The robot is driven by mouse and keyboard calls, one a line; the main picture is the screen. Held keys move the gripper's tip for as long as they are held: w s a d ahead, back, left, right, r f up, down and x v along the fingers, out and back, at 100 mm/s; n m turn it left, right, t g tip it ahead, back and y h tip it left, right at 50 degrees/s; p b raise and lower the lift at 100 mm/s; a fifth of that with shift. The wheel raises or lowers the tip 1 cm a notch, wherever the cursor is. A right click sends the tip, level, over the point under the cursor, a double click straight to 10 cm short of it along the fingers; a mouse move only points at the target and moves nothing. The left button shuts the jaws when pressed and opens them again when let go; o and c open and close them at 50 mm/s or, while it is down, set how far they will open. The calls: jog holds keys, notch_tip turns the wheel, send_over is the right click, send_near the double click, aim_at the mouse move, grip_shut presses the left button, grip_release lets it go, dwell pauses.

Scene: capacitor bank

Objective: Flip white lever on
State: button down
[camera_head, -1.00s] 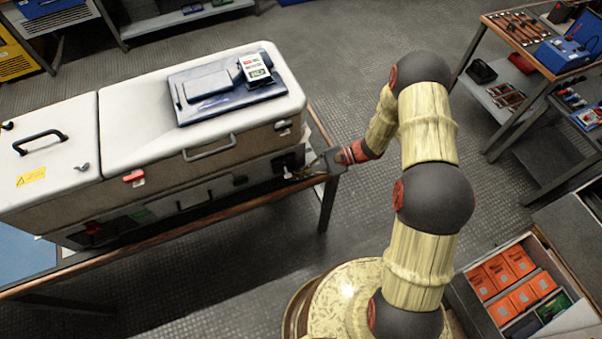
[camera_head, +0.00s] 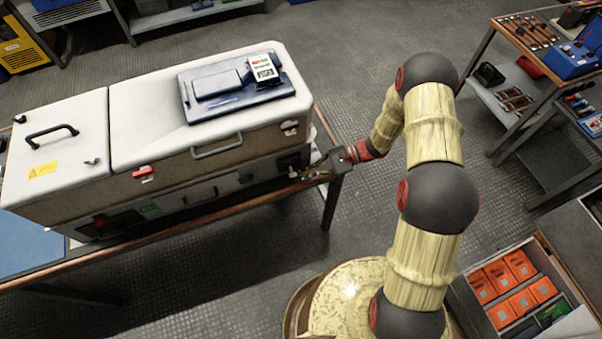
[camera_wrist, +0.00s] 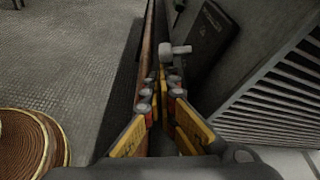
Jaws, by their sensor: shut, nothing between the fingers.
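The capacitor bank (camera_head: 62,203) is a long white-topped cabinet on a table in the head view. A pale lever (camera_wrist: 176,51) with a rounded end sticks out from a dark plate (camera_wrist: 207,36) on the cabinet's side in the wrist view. My gripper (camera_wrist: 163,78) is shut and empty, with its fingertips just below the lever in that picture. I cannot tell whether they touch it. In the head view my gripper (camera_head: 311,174) is at the cabinet's right front corner, low beside the front face, and the lever is too small there to read its position.
A grey vent grille (camera_wrist: 275,100) is close on the right in the wrist view. The wooden table edge (camera_head: 150,236) runs below the cabinet. A tool bench (camera_head: 520,60) stands at the right and an open drawer (camera_head: 480,262) at lower right. Floor between is clear.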

jog(key=m+p, duration=0.1)
jog(key=s+r+m+g+p, duration=0.1)
jog(key=p, duration=0.1)
jog(key=shift+d+r+m, duration=0.15)
jog(key=shift+r+m, duration=0.15)
jog(key=shift+s+d+r+m+g+h+p, duration=0.15)
jog(key=shift+r+m+g+p, duration=0.1)
jog(key=shift+m+g+p, duration=0.25)
jog(key=shift+s+a+r+m+g+h+p, duration=0.1)
jog(key=shift+s+r+m+g+h+p, duration=0.2)
jog(key=shift+m, duration=0.35)
jog(key=shift+d+r+m+g+h+p, duration=0.1)
jog(key=shift+r+m+g+p, duration=0.1)
jog(key=shift+m+g+p, duration=0.3)
jog(key=shift+r, duration=0.15)
